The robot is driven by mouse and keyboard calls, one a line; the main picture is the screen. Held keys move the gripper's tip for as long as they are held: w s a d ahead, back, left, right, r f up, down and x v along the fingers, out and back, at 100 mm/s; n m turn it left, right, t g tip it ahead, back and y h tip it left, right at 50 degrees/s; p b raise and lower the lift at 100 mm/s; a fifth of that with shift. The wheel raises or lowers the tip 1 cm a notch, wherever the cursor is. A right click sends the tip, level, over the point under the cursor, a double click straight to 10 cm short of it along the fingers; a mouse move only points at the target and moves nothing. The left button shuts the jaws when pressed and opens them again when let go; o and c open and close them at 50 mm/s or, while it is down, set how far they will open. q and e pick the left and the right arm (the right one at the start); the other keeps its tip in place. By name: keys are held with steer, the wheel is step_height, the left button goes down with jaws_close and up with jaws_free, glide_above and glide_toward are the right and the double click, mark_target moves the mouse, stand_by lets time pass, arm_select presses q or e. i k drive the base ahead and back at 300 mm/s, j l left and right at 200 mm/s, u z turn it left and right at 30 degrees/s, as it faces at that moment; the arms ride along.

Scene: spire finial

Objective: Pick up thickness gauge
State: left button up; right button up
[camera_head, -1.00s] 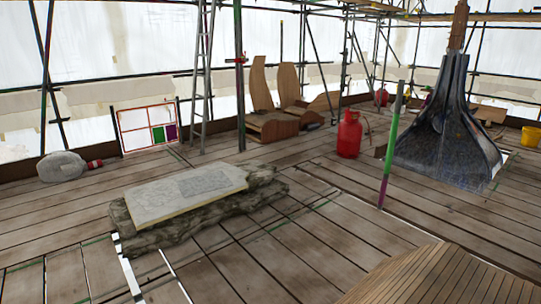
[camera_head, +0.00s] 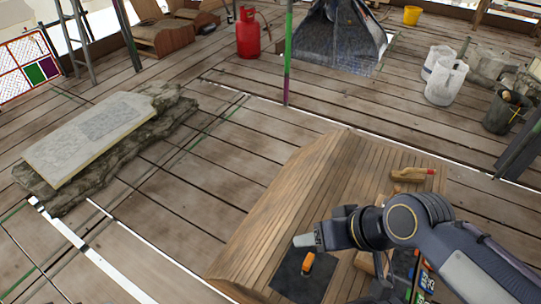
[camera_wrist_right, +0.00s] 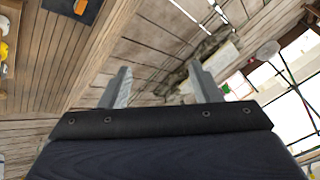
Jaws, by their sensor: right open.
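A small orange item (camera_head: 308,262) lies on a dark mat (camera_head: 290,284) at the near end of the slatted wooden bench; it may be the thickness gauge, but it is too small to be sure. My right gripper (camera_head: 305,240) hangs above the bench, close to the mat in the picture. In the right wrist view my right gripper (camera_wrist_right: 162,86) is open with nothing between its fingers. That view also shows the orange item (camera_wrist_right: 80,6) at its top edge, outside the fingers. My left gripper is not in view.
On the slatted bench (camera_head: 265,215) a wooden-handled tool (camera_head: 412,174) lies farther back. Several small coloured items (camera_head: 425,280) lie partly hidden beyond my right arm. A stone slab (camera_head: 95,135) lies at left. White containers (camera_head: 446,82) stand at right.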

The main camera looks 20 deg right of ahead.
mark_target(307, 267)
steer(key=k+l+z, duration=0.2)
steer(key=k+l, duration=1.1)
